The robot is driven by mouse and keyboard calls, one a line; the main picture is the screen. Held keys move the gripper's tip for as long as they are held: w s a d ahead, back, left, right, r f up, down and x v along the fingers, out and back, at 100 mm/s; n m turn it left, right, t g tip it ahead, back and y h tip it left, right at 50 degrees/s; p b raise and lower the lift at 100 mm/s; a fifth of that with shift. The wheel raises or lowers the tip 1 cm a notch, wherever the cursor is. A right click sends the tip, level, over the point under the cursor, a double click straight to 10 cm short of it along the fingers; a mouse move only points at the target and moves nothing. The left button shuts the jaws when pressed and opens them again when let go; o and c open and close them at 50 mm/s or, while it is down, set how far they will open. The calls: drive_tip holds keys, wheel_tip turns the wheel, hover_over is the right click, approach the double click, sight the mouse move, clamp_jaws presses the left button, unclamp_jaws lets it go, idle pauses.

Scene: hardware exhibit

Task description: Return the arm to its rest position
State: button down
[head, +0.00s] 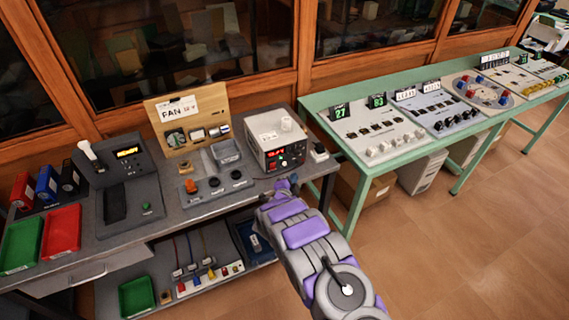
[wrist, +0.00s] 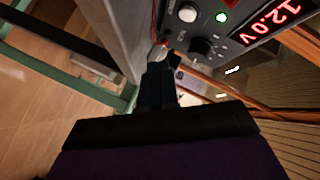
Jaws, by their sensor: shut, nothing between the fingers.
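My arm, purple and grey, reaches from the lower right up to the grey bench in the head view. My gripper (head: 287,184) is at the bench's front edge, just in front of a white power supply box (head: 275,140) with a red display. In the wrist view my gripper (wrist: 160,75) is shut with nothing seen between its dark fingers. I cannot tell whether the fingertips touch the panel.
The grey bench (head: 185,215) also holds a desk phone (head: 120,180), a cardboard FAN panel (head: 190,120), and red and green trays. A green table (head: 345,150) with control panels stands to the right. Wood-framed windows are behind. Brown floor (head: 480,250) is open at lower right.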

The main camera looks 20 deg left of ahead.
drive_tip(key=shift+s+d, duration=0.3)
drive_tip(key=shift+d, duration=0.1)
drive_tip(key=w+d+r+n+g+y, duration=0.1)
drive_tip(key=d+r+n+g, duration=0.1)
drive_tip(key=d+r, duration=0.35)
drive_tip(key=w+d+r+n+g, duration=0.2)
drive_tip(key=r, duration=0.7)
drive_tip(key=s+d+r+n+g, duration=0.2)
drive_tip(key=s+d+r+g, duration=0.2)
drive_tip(key=s+d+r, duration=0.7)
drive_tip(key=s+d+r+n+g, duration=0.1)
drive_tip(key=s+d, duration=0.6)
drive_tip(key=s, duration=0.7)
drive_tip(key=s+d+r+n+g+h, duration=0.1)
drive_tip(key=s+d+g, duration=0.4)
drive_tip(key=s, duration=0.9)
drive_tip(key=s+d+r+n+g+h, duration=0.1)
drive_tip(key=s+d+r+n+g, duration=0.1)
drive_tip(key=s+d, duration=0.9)
drive_tip(key=s+r+g, duration=0.1)
drive_tip(key=s+r, duration=0.1)
drive_tip(key=s, duration=0.2)
drive_tip(key=shift+r+n, duration=0.3)
drive_tip(key=c, duration=1.8)
unclamp_jaws()
drive_tip(key=shift+a, duration=0.1)
